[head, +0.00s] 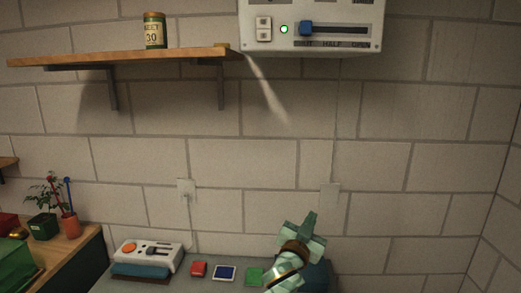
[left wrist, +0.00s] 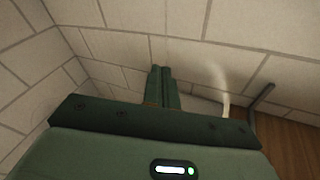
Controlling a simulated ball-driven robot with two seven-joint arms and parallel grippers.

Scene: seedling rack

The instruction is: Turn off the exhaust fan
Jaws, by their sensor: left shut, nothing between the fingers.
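A white control panel (head: 345,12) is on the brick wall at the top of the head view, cut off by the frame edge. It has two pale buttons (head: 263,29), a lit green lamp (head: 284,29) and a blue slider knob (head: 306,28) at the left part of a dark slot. The label below reads partly "HALF" and "OPEN". No fan is visible. My left gripper (head: 311,216) is shut and empty, low in front of the wall, well below the panel. Its shut fingers (left wrist: 162,74) point at bare wall in the left wrist view. My right gripper is not in view.
A wooden shelf (head: 120,57) with a tin (head: 154,31) juts out left of the panel. Below are a white box with an orange button (head: 150,255), a red item (head: 199,269), a blue-and-white card (head: 224,273) and potted plants (head: 43,225). Wall between is clear.

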